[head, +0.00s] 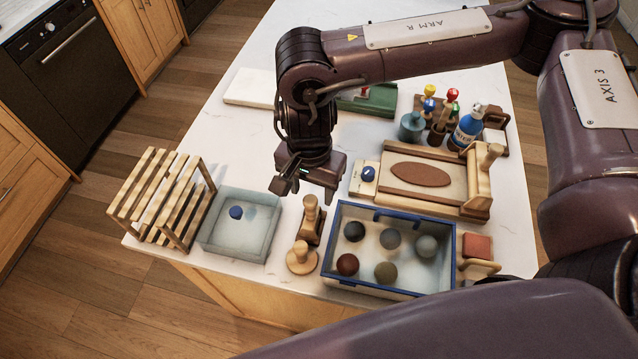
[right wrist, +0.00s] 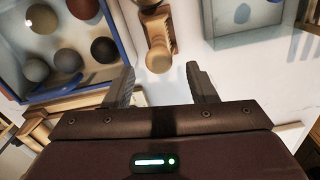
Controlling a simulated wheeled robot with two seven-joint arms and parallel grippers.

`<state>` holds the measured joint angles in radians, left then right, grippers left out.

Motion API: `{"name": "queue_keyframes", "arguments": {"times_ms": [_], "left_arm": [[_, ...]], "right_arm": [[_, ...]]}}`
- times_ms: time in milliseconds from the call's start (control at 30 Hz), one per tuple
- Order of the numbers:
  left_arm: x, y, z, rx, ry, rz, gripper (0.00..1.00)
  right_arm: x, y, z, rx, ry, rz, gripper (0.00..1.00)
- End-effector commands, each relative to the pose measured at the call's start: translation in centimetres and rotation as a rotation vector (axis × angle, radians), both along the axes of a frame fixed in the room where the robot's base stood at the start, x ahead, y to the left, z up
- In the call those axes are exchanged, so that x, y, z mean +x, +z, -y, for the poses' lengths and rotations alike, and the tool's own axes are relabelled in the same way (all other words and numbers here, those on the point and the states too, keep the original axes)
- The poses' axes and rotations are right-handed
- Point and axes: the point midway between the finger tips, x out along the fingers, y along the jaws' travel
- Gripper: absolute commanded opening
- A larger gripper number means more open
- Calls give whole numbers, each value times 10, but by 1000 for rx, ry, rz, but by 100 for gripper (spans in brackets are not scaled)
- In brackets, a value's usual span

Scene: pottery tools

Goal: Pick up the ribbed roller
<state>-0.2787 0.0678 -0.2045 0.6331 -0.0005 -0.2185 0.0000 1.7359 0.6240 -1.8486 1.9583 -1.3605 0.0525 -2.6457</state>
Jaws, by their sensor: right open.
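My right gripper (head: 308,187) is open and empty, pointing down above and slightly behind this tool in the head view. The right wrist view shows its two fingers spread apart (right wrist: 158,73). My left gripper is not in view.
The blue-rimmed box (head: 336,240) with several clay balls is close on the right. A clear bin (head: 214,247) and slatted wooden rack (head: 150,190) are left. A board with a clay slab (head: 450,182) lies behind right.

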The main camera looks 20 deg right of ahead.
Motion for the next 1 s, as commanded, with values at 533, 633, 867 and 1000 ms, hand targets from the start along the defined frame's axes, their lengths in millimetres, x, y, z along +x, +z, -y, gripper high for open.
{"name": "queue_keyframes", "arguments": {"times_ms": [533, 633, 867, 1000], "left_arm": [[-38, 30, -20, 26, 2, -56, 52], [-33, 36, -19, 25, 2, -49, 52], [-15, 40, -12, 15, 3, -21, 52], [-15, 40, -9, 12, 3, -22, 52]], "right_arm": [[-10, -47, -6, 5, -5, -8, 52], [-11, -64, -6, 5, -7, -7, 52], [-10, -80, -6, 7, -6, -3, 52], [-10, -80, -7, 8, -6, -2, 52]]}}
